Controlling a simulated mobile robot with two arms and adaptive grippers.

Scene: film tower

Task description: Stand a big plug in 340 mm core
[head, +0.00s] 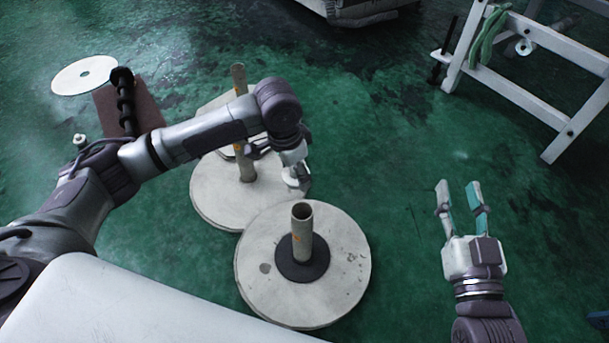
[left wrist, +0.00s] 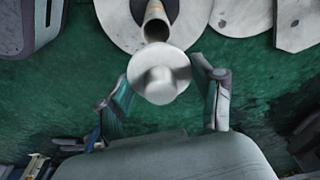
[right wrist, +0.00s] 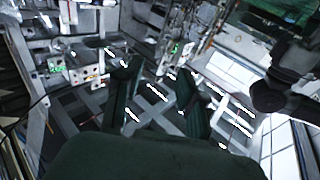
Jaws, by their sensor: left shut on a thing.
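My left gripper (head: 292,162) is shut on a pale round plug (head: 295,177), held above the floor discs, behind and slightly left of the short core in the head view. In the left wrist view the plug (left wrist: 160,74) is a whitish disc with a raised middle, between the fingers (left wrist: 162,92). The short core (head: 302,235) stands upright on the front round base (head: 335,285), with a dark collar around its foot and its top open. The core (left wrist: 156,22) also shows just beyond the plug, apart from it or overlapped; I cannot tell. My right gripper (head: 459,205) is open and empty.
A taller core (head: 239,80) stands on another round base (head: 212,205) behind the front one, partly hidden by my left arm. A white frame (head: 530,95) stands at the far right. A brown board (head: 104,109) and white disc (head: 85,75) lie at left.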

